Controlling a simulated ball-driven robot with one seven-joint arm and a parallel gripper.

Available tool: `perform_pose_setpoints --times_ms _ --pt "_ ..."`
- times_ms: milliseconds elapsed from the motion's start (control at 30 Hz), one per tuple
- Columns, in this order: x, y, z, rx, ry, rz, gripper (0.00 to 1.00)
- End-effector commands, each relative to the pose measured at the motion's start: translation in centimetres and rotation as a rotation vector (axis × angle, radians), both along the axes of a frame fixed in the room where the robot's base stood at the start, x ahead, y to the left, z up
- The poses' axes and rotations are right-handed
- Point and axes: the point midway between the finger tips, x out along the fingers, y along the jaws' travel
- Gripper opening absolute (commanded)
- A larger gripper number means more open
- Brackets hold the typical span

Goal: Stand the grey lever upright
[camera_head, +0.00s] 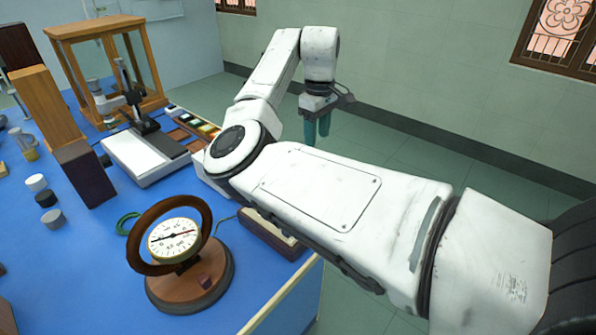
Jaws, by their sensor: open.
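My gripper (317,127) hangs from the end of my raised white arm, right of the blue bench and over the green floor. Its teal fingers point down, apart, with nothing seen between them. I cannot pick out a grey lever for certain. A white and black instrument (146,152) lies on the bench left of my gripper. A grey metal stand (127,88) with an upright post rises behind it. My gripper is well apart from both. My arm hides part of the bench's right edge.
A round dial gauge with a wooden ring (175,240) stands near the front edge. A wood-framed glass case (107,30) stands at the back. Wooden blocks (85,172) and small cylinders (52,217) occupy the left. The floor (400,150) beyond my arm is clear.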

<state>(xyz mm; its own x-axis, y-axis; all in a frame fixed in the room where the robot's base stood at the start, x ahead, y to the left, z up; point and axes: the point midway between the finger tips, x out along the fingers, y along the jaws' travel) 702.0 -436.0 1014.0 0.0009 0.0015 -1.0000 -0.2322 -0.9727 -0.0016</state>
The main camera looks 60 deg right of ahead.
Motion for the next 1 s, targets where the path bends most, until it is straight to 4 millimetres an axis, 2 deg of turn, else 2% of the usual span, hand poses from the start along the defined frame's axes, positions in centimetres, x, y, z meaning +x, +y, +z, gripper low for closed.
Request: perform_pose_setpoints --times_ms 500,700,1000 --pt "0.0 0.1 -8.4 0.0 0.002 0.0 0.49" --pt "0.0 0.1 -10.0 -0.001 0.002 -0.001 0.49" --pt "0.0 0.1 -10.2 -0.001 0.001 -0.001 0.49"
